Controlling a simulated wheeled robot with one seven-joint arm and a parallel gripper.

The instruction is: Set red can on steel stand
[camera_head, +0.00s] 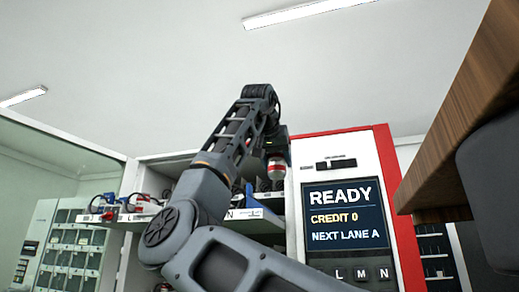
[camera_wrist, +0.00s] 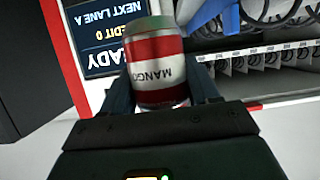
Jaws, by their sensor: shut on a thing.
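The red can (camera_wrist: 156,70) has a white band with the word MANGO and a greenish end. It fills the space between the two fingers of my gripper (camera_wrist: 163,92) in the wrist view, and the lettering appears upside down there. My gripper is shut on the can. In the head view the red can (camera_head: 277,168) hangs below the end of my arm, in front of the vending machine's open shelves. My gripper (camera_head: 276,155) is small and partly hidden by my arm there. No steel stand can be made out in either view.
The vending machine has a red-edged panel with a READY screen (camera_head: 343,215) and lettered buttons. Shelves with several items (camera_head: 118,208) lie left of it. A wooden board (camera_head: 468,110) juts in at the right. A glass-fronted cabinet (camera_head: 62,245) stands at the left.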

